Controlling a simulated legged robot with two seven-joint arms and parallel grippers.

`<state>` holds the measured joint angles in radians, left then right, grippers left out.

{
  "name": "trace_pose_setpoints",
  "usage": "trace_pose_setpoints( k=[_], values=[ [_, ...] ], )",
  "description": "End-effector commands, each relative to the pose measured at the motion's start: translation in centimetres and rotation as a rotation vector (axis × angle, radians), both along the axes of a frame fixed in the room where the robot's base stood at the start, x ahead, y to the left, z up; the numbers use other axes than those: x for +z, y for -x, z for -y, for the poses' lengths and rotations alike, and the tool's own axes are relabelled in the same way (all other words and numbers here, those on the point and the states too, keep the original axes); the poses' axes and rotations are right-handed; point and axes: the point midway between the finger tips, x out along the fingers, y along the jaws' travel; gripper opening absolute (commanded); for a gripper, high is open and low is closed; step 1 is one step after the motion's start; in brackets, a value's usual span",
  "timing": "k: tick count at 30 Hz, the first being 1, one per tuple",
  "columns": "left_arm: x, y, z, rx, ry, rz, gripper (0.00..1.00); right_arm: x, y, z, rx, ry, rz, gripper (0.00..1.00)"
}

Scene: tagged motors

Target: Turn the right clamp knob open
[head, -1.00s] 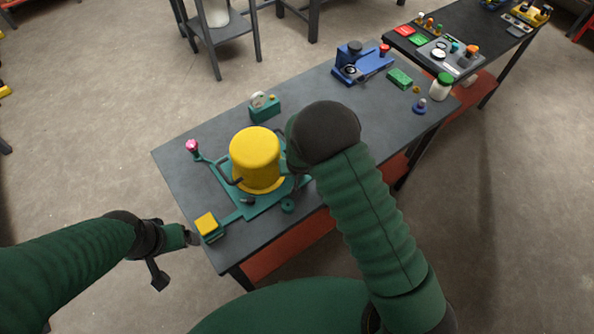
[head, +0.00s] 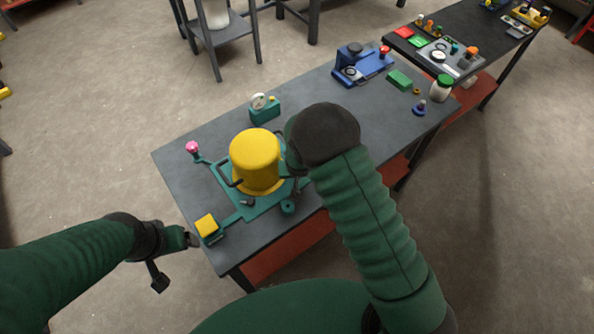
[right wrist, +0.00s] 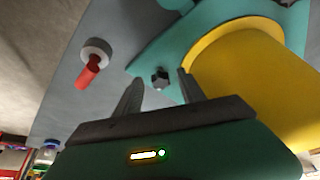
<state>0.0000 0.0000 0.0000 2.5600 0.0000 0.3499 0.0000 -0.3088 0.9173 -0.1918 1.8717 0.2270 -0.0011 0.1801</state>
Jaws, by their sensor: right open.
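A yellow cylinder (head: 255,160) stands on a teal base plate (head: 262,208) on the grey table. In the right wrist view, a dark lobed knob (right wrist: 160,78) sits on the teal plate (right wrist: 145,62) beside the yellow cylinder (right wrist: 240,80). My right gripper (right wrist: 158,88) is open, its two fingers on either side of the knob in the picture; I cannot tell whether they touch it. In the head view my right arm hides that area, and only a bit of the gripper (head: 298,186) shows. My left gripper (head: 190,240) is near the table's front left corner, away from the knob.
A pink-topped lever (head: 192,148) and a yellow block (head: 206,225) are at the plate's left. A gauge box (head: 264,108) stands behind. A grey ring with a red piece (right wrist: 92,58) lies near the knob. The blue device (head: 360,65) is farther back.

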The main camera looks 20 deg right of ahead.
Motion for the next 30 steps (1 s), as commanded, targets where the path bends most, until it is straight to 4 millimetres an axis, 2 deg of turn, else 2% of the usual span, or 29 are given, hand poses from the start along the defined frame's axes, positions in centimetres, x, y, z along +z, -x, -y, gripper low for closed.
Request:
trace_pose_setpoints(
  k=[5, 12, 18, 22, 30],
  values=[
    [-0.2, 0.0, 0.0, 0.000, 0.000, 0.000, 0.80, 3.4, 1.2, -0.4, 0.002, -0.001, 0.005, 0.47],
    [-0.2, 0.0, 0.0, 0.000, 0.000, 0.000, 0.80, 10.1, 3.9, -1.0, 0.003, -0.002, 0.004, 0.47],
    [0.3, 0.0, 0.0, 0.000, 0.000, 0.000, 0.80, 14.0, 5.5, -1.3, 0.004, -0.001, 0.000, 0.47],
    [0.4, 0.0, 0.0, 0.000, 0.000, 0.000, 0.80, 14.9, 6.0, -1.3, 0.000, -0.001, -0.003, 0.47],
    [0.4, 0.0, 0.0, 0.000, 0.000, 0.000, 0.80, 15.0, 6.0, -1.2, 0.000, 0.000, -0.003, 0.47]
  ],
)
